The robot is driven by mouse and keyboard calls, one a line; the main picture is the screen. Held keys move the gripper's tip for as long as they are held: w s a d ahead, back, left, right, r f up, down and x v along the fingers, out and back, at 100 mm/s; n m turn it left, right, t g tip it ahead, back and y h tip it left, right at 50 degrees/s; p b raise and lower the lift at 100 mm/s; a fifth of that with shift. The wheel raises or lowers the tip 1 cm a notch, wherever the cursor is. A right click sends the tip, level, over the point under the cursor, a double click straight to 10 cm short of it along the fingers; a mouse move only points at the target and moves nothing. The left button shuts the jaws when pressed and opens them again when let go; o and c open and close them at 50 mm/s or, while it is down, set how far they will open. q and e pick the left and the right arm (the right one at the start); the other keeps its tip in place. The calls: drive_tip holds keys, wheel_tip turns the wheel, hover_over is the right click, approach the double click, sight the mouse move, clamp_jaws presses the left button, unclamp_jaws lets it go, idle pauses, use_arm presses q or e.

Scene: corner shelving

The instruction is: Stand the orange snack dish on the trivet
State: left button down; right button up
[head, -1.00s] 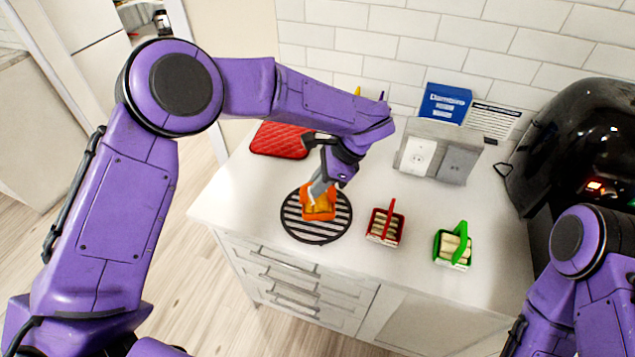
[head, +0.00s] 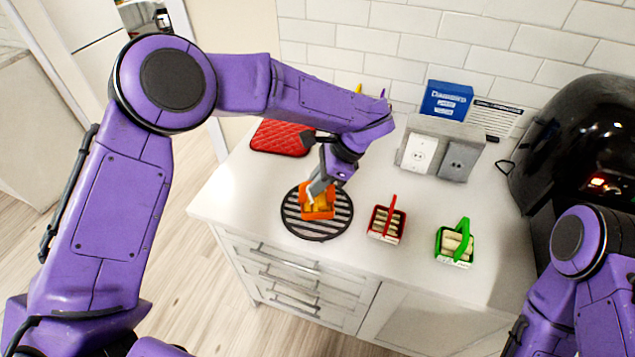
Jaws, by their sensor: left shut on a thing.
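The orange snack dish (head: 319,212) is a small basket-like dish with yellowish contents, in the head view left of the middle. It is over the black slatted round trivet (head: 317,234), within its outline. I cannot tell whether it touches the slats. My left gripper (head: 318,190) reaches down from above and is shut on the orange snack dish at its upper left side, hiding part of it. My right arm shows at the right edge, but its gripper is out of view.
A red snack dish (head: 375,222) and a green snack dish (head: 440,243) stand to the right of the trivet. A red quilted mat (head: 279,138) lies behind. A grey outlet box (head: 459,160), a blue box (head: 447,101) and a black appliance (head: 570,140) stand at the back right.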

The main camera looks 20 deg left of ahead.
use_arm(q)
drive_tip(key=shift+s, duration=0.1)
drive_tip(key=c, duration=1.1)
unclamp_jaws()
